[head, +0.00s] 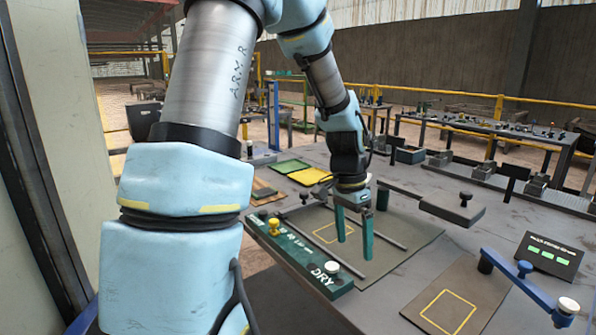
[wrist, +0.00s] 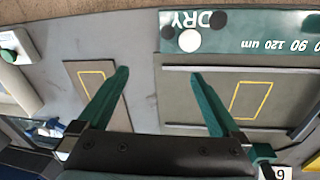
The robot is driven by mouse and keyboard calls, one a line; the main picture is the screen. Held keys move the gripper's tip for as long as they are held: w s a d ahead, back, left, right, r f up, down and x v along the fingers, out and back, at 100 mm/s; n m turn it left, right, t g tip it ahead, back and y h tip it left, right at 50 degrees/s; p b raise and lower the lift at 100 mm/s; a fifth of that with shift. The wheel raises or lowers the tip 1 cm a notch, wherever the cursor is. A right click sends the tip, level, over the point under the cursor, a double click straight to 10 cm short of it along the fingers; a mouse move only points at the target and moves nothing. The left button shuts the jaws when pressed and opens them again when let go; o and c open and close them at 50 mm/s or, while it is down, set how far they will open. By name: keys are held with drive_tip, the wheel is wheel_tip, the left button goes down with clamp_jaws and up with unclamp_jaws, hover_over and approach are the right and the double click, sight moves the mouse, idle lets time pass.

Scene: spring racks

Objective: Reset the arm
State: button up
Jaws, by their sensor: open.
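My arm reaches from the left foreground of the head view out over the grey worktable (head: 395,285). My gripper (head: 355,228) hangs at its end, pointing down, with its two green fingers apart and nothing between them. It is over or near a grey mat (head: 390,262) with a yellow outline (head: 326,233) and two metal rails. In the wrist view the gripper (wrist: 160,76) is also open and empty. The bare table strip between the mat (wrist: 210,70) and a brown board (wrist: 105,110) shows between its fingers.
A green bar marked DRY (head: 318,272) with knobs lies along the mat's near edge. A blue lever (head: 515,277) and a small dark display (head: 548,256) stand at the right. A dark arm with a block (head: 452,208) stands behind. Yellow and green trays (head: 310,176) lie at the back left.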

drive_tip(key=s+a+r+n+t+y, duration=0.1)
drive_tip(key=s+a+r+n+t, duration=0.1)
drive_tip(key=a+n, duration=0.6)
drive_tip(key=s+a+r+n+t, duration=0.1)
drive_tip(key=s+a+n+t, duration=0.15)
drive_tip(key=a, duration=0.95)
wheel_tip(320, 180, down, 8)
drive_tip(key=s+g+b, duration=0.1)
drive_tip(key=g+b, duration=0.1)
drive_tip(key=b, duration=0.5)
drive_tip(key=shift+d+n, duration=0.3)
drive_tip(key=shift+n, duration=0.05)
